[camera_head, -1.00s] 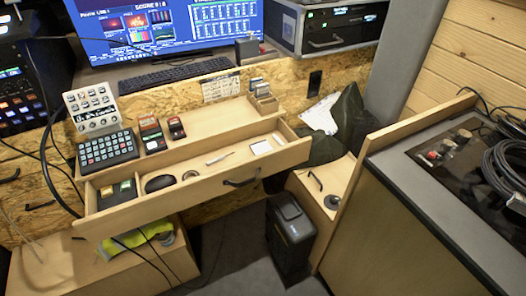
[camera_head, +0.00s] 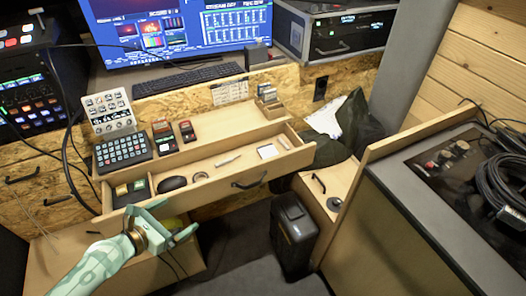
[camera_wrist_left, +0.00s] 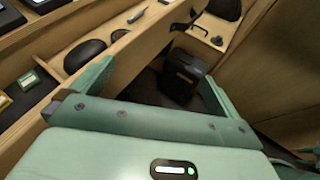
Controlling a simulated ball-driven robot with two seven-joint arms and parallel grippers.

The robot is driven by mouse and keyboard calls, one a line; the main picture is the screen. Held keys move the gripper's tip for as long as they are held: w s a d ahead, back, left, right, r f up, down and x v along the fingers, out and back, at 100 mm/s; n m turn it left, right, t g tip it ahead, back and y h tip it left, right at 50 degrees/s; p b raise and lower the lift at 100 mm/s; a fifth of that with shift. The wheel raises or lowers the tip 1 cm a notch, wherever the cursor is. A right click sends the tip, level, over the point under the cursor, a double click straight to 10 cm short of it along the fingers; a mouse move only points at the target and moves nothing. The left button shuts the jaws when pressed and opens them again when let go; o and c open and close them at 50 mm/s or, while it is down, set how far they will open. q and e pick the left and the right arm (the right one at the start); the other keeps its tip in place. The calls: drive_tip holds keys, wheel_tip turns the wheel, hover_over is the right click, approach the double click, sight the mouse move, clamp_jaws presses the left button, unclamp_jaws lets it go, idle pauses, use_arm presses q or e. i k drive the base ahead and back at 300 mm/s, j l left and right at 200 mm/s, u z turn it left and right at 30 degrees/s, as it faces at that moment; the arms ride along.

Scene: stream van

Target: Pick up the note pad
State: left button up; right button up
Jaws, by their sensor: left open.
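A small white square pad (camera_head: 267,151), which looks like the note pad, lies flat in the right part of the open wooden drawer (camera_head: 215,190). I cannot make it out in the left wrist view. My left gripper (camera_head: 176,217) is open and empty, in front of the drawer's left part, well to the left of the pad.
The drawer also holds a black mouse (camera_head: 172,184), a ring (camera_head: 201,176) and a thin light tool (camera_head: 228,160). A dark bin (camera_head: 293,235) stands on the floor to the right. A counter with coiled cable (camera_head: 500,190) is at the far right.

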sight(265, 151)
drive_tip(key=i+j+z, duration=0.1)
drive_tip(key=i+z, duration=0.25)
drive_tip(key=i+j+z, duration=0.15)
drive_tip(key=z, duration=0.2)
drive_tip(key=i+j+z, duration=0.2)
drive_tip(key=z, duration=0.15)
drive_tip(key=j, duration=0.1)
